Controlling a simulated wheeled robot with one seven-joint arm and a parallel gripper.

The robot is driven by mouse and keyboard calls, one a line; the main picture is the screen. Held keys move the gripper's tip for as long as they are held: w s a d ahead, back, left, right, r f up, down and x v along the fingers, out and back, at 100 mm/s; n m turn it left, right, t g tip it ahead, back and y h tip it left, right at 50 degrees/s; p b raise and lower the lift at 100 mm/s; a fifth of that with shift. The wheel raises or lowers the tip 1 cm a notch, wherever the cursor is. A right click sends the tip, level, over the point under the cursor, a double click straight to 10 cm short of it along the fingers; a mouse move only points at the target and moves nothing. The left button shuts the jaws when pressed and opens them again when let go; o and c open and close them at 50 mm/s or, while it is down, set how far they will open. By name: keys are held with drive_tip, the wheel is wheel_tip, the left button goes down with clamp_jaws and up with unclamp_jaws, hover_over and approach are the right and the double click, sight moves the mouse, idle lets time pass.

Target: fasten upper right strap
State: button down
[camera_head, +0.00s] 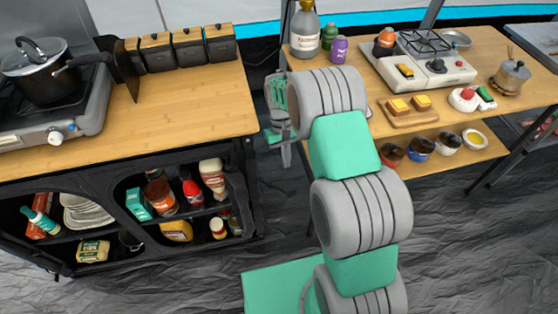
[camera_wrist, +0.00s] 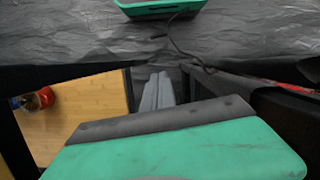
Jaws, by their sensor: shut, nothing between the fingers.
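The black fabric cabinet (camera_head: 252,195) stands under the left wooden counter, with its dark front edge at the right end. Dark fabric hangs at that end, but I cannot make out the upper right strap. My gripper (camera_head: 286,155) is just right of the counter's right end, pointing down into the gap between the two tables. Its thin grey fingers are together and empty in the wrist view (camera_wrist: 158,90). The cabinet's dark side (camera_wrist: 290,112) is at the right there, apart from the fingers. A thin dark cord (camera_wrist: 188,52) lies beyond them; I cannot tell what it belongs to.
The left counter (camera_head: 195,100) holds a pot (camera_head: 42,75) on a stove and several dark canisters. The right table (camera_head: 480,55) carries a camping stove (camera_head: 420,62), bottles and bowls (camera_head: 420,145). The cabinet shelves hold food jars. Grey floor sheeting lies open between and in front.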

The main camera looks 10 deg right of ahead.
sight(284, 194)
drive_tip(key=s+f+p, duration=0.1)
drive_tip(key=s+f, duration=0.4)
drive_tip(key=f, duration=0.1)
drive_tip(key=shift+s+d, duration=0.15)
drive_tip(key=shift+s, duration=0.1)
drive_tip(key=shift+f, duration=0.1)
